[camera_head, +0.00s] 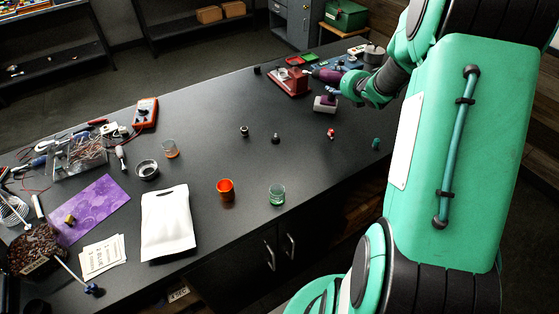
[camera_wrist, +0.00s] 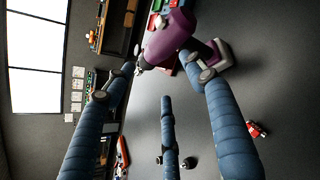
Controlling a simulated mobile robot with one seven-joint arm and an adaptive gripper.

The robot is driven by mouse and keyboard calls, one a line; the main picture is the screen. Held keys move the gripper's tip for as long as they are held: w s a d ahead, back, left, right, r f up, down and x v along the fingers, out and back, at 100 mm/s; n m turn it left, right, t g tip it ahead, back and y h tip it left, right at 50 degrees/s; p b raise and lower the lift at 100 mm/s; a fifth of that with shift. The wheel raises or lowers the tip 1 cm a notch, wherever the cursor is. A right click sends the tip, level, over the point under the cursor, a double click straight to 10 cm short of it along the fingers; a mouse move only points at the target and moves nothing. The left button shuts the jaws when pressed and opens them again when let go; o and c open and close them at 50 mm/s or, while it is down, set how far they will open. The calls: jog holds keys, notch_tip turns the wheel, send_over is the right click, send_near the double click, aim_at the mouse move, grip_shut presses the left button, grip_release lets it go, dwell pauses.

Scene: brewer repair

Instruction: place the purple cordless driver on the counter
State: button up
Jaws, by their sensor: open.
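The purple cordless driver (camera_head: 328,76) stands at the far right part of the dark counter (camera_head: 215,115), its pale-and-purple base (camera_head: 325,104) down on or very near the top. In the wrist view the driver (camera_wrist: 170,38) lies just beyond the fingertips, with its base (camera_wrist: 219,54) beside the right finger. My gripper (camera_head: 350,88) is right beside the driver in the head view. Its blue fingers are spread open in the wrist view (camera_wrist: 160,76). I cannot tell whether a finger still touches the driver.
A red tool or box (camera_head: 289,83) stands close behind the driver. A small red item (camera_head: 331,134) and dark knobs (camera_head: 276,138) lie nearer. The counter's middle is mostly clear.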

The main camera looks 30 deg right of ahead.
jog(key=a+r+m+g+h, duration=0.1)
jog(key=a+r+m, duration=0.6)
jog(key=a+r, duration=0.2)
jog(key=s+a+r+m+g, duration=0.1)
jog(key=s+a+r+m, duration=0.25)
jog(key=a, duration=0.35)
jog(key=s+a+r+m+g, duration=0.1)
jog(key=s+a+r+m, duration=0.2)
jog(key=s+a+m, duration=0.3)
jog(key=s+a+f+m+g+y, duration=0.1)
jog(key=s+a+m, duration=0.4)
jog(key=s+a, duration=0.7)
jog(key=s+a+f+m+g+y, duration=0.1)
jog(key=s+a+m, duration=0.5)
jog(key=s+a, duration=0.6)
jog(key=a+g+y, duration=0.1)
jog(key=y, duration=0.1)
jog(key=shift+a+f+g+y, duration=0.15)
jog(key=shift+a+g+y, duration=0.25)
